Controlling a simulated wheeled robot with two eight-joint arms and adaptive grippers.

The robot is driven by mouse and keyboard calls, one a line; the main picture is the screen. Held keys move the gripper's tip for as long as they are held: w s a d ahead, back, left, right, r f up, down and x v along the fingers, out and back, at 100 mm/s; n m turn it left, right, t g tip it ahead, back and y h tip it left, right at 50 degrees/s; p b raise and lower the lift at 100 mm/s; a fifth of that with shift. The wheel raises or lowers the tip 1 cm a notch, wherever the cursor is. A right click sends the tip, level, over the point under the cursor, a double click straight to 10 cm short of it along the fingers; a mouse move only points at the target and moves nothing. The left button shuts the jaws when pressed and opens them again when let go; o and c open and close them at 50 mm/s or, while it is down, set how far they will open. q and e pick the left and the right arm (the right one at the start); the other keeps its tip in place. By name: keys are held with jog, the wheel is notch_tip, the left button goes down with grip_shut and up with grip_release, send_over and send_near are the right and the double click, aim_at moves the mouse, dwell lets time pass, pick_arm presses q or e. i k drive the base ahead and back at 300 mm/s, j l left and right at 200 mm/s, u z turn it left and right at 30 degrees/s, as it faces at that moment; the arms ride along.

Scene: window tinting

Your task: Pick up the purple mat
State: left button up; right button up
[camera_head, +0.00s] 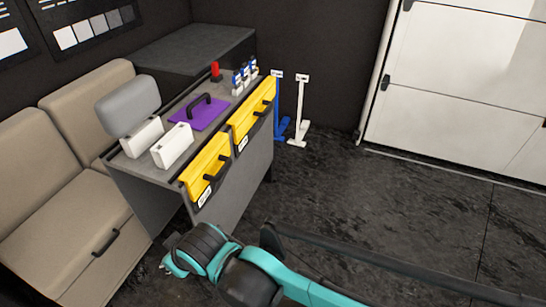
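The purple mat (190,119) lies flat on top of the grey cabinet (225,99), left of the picture's middle. A black arched handle (197,102) stands on it. My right arm comes in from the lower right, and its teal and black links end in front of the cabinet, low and well apart from the mat. My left gripper is not in view.
White boxes (174,146) and a grey pad (128,104) stand left of the mat. A red-topped tool (215,71) and blue-and-white bottles (243,77) stand behind it. A beige seat (60,235) is left; dark floor (400,215) is open right.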

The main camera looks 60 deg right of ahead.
aim_at(200, 111)
jog(key=k+l+z, duration=0.2)
jog(key=l, duration=0.4)
jog(key=l+z, duration=0.25)
jog(key=l, duration=0.35)
jog(key=k+l+z, duration=0.2)
jog(key=l, duration=0.45)
jog(key=i, duration=0.1)
